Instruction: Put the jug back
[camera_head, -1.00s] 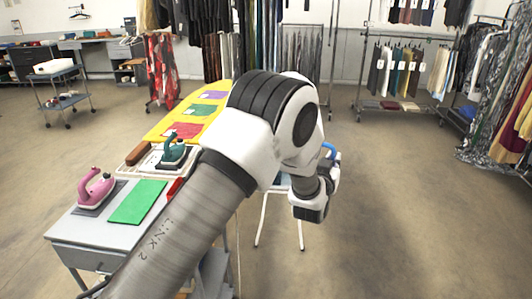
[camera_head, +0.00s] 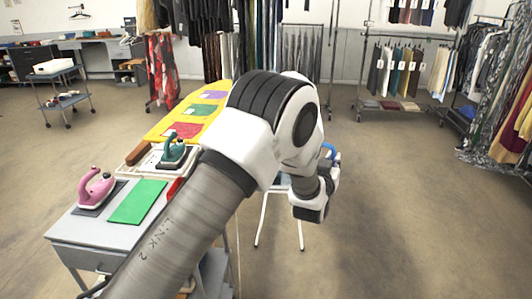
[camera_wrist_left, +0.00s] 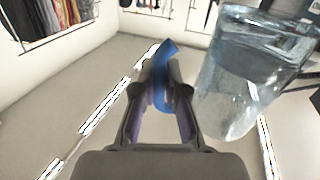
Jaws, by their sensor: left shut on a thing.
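The jug (camera_wrist_left: 245,75) is clear, holds what looks like clear liquid, and has a blue handle (camera_wrist_left: 162,95). In the left wrist view it fills the upper right, beside the fingers. My left gripper (camera_wrist_left: 165,82) is shut on the blue handle. In the head view my left arm hides most of the jug. A bit of blue (camera_head: 329,150) shows just past the wrist, above the floor to the right of the table. My right gripper is in neither view.
A grey table (camera_head: 90,228) holds a pink iron (camera_head: 95,190), a green sheet (camera_head: 138,202) and a teal iron (camera_head: 173,152) on a white tray. Behind is a yellow ironing board (camera_head: 215,97) with coloured patches. White legs (camera_head: 264,220) stand below the gripper. The floor to the right is clear.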

